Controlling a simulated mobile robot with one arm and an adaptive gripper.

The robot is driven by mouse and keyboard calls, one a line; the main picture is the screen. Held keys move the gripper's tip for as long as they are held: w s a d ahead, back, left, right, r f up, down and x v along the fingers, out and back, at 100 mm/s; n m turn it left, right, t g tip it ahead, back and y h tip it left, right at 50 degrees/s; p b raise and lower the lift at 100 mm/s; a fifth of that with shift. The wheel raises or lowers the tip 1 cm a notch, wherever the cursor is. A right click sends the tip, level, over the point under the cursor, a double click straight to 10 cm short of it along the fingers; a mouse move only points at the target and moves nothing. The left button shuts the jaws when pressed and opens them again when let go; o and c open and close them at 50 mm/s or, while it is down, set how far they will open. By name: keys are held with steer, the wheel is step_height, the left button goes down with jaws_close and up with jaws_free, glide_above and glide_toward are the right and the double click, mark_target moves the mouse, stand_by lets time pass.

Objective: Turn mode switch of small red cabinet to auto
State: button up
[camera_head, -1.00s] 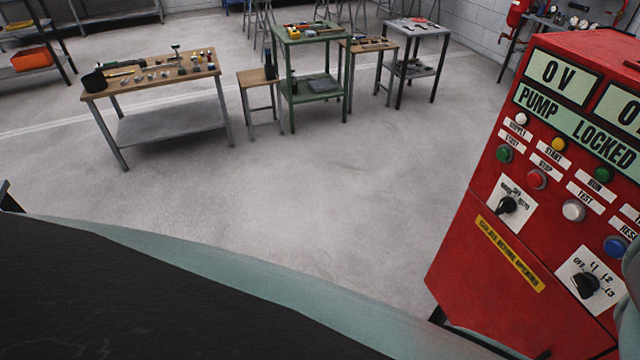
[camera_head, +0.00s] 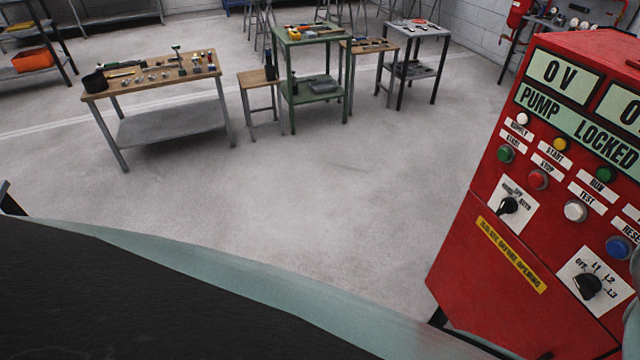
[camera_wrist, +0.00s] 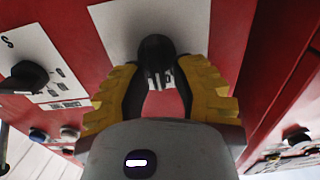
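In the wrist view my gripper (camera_wrist: 160,85), with yellow and black fingers, is around a black knob (camera_wrist: 156,52) on a white plate (camera_wrist: 115,22) of a red panel. The fingertips appear to touch the knob from both sides; most of the plate's lettering is hidden or unreadable. My gripper is outside the head view. There, a red cabinet (camera_head: 455,262) at the right reads "PUMP LOCKED". It carries a black switch (camera_head: 508,205) with its AUTO label to the right, and a black selector (camera_head: 587,285) marked OFF, L1, L2, L3. I cannot tell which cabinet my gripper is at.
A red surface with buttons (camera_wrist: 297,136) is at the right. A wooden-topped bench (camera_head: 150,75) stands behind clear floor.

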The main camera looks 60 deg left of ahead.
jaws_close()
steer(key=shift+f, duration=0.1)
steer(key=shift+w+f+m+b, duration=0.1)
steer(key=shift+m+b, duration=0.25)
steer(key=shift+m, duration=0.05)
steer(key=shift+d+f+m+b, duration=0.1)
steer(key=shift+d+m+b, duration=0.05)
steer(key=shift+m+b, duration=0.95)
steer(key=m, duration=0.2)
steer(key=m+b, duration=0.1)
steer(key=m, duration=0.1)
steer(key=m+b, duration=0.1)
steer(key=shift+d+f+m, duration=0.2)
steer(key=shift+d+m, duration=0.15)
steer(key=shift+m, duration=0.05)
steer(key=shift+s, duration=0.2)
steer(key=shift+o, duration=0.9)
jaws_free()
steer(key=shift+o, duration=0.9)
steer(key=shift+r, duration=0.1)
